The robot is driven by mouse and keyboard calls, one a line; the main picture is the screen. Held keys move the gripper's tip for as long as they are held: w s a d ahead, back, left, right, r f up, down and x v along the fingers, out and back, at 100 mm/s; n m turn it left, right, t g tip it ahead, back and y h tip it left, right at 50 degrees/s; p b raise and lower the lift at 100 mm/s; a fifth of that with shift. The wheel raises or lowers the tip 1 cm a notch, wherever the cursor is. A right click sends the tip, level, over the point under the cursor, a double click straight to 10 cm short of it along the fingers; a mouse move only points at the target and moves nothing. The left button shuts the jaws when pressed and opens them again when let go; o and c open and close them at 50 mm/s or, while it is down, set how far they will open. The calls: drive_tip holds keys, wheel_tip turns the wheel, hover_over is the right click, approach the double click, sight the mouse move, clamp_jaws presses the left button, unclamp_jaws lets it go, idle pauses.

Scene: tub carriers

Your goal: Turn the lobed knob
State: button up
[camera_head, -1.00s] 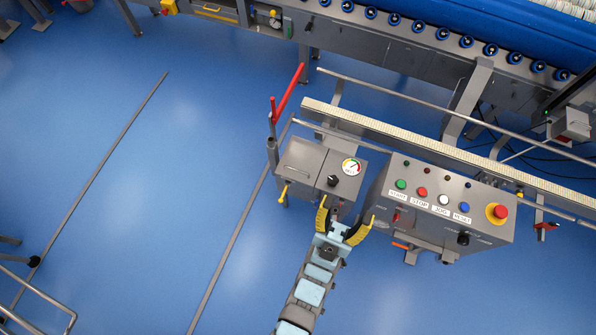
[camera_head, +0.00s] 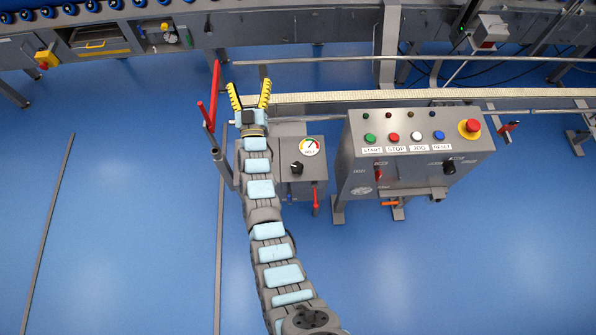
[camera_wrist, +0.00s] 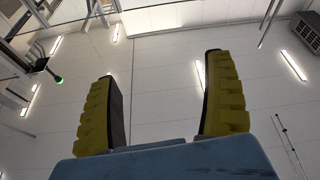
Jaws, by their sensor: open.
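A black knob (camera_head: 296,168) sits on the face of the small grey box (camera_head: 312,184), below and left of a round coloured gauge (camera_head: 310,147). Another black knob (camera_head: 449,167) is at the lower right of the wide grey panel. Both are too small to tell which has lobes. My gripper (camera_head: 249,98) is open and empty, up and left of the small box. My arm hides the box's left side. In the wrist view the open fingers (camera_wrist: 160,105) have nothing between them, with only white ceiling and lamps beyond; neither knob shows there.
The wide panel (camera_head: 365,187) carries several coloured buttons and a red emergency stop (camera_head: 469,128). A red lever (camera_head: 215,90) stands close left of my gripper. A red handle (camera_head: 316,198) hangs at the small box's right. A conveyor rail (camera_head: 420,97) runs behind. Blue floor is clear in front.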

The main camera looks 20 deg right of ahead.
drive_tip(key=w+f+n+g+y+b, duration=0.5)
drive_tip(key=w+f+b, duration=0.3)
drive_tip(key=w+f, duration=0.45)
drive_tip(key=n+g+y+b, duration=0.2)
drive_tip(key=n+g+b, duration=0.9)
drive_tip(key=g+b, duration=0.7)
approach(298, 167)
drive_tip(key=f+b, duration=0.3)
drive_tip(key=s+f+t+b, duration=0.1)
drive_tip(key=f+b, duration=0.1)
drive_tip(key=f, duration=0.1)
drive_tip(key=f+t+b, duration=0.1)
drive_tip(key=f+b, duration=0.2)
drive_tip(key=f, duration=0.1)
drive_tip(key=shift+s+b, duration=0.35)
drive_tip(key=c, duration=1.2)
